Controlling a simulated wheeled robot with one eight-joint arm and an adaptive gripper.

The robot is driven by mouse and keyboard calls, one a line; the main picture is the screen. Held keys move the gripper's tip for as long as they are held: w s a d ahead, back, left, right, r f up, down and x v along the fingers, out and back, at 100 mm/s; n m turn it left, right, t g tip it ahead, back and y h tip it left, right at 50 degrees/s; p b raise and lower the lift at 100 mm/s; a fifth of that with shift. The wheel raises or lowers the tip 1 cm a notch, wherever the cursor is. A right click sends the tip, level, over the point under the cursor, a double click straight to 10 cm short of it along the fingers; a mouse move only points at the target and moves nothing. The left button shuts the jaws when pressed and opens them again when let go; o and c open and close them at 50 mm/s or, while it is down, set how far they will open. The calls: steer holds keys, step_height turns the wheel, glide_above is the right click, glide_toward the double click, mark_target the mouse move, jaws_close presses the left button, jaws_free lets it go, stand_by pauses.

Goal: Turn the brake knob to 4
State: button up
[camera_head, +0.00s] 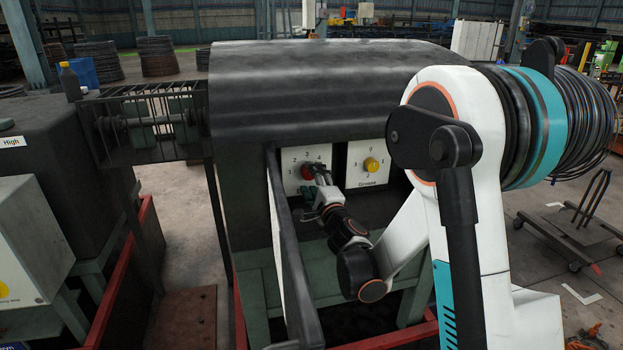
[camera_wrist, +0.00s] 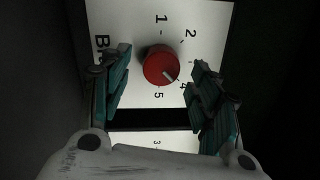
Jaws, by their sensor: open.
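The red brake knob (camera_wrist: 160,66) sits on a white dial plate (camera_wrist: 210,18) in the wrist view. Its white pointer mark points to the lower right, toward the 4. The numbers 1, 2, 4 and 5 show around it; the right finger hides the place of the 3. My gripper (camera_wrist: 161,62) is open, with a teal-padded finger on each side of the knob and visible gaps to both. In the head view the knob (camera_head: 307,172) shows on its plate (camera_head: 296,157), with my gripper (camera_head: 313,190) just in front of it.
A yellow knob (camera_head: 371,164) on a second plate is just right of the brake plate. A dark upright panel (camera_head: 290,255) stands close left of my arm. The dark curved drum cover (camera_head: 330,90) overhangs the plates.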

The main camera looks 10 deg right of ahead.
steer(key=s, duration=1)
steer(key=shift+s+d+f, duration=0.15)
steer(key=shift+d+f, duration=0.2)
steer(key=shift+d, duration=0.05)
steer(key=shift+s, duration=0.1)
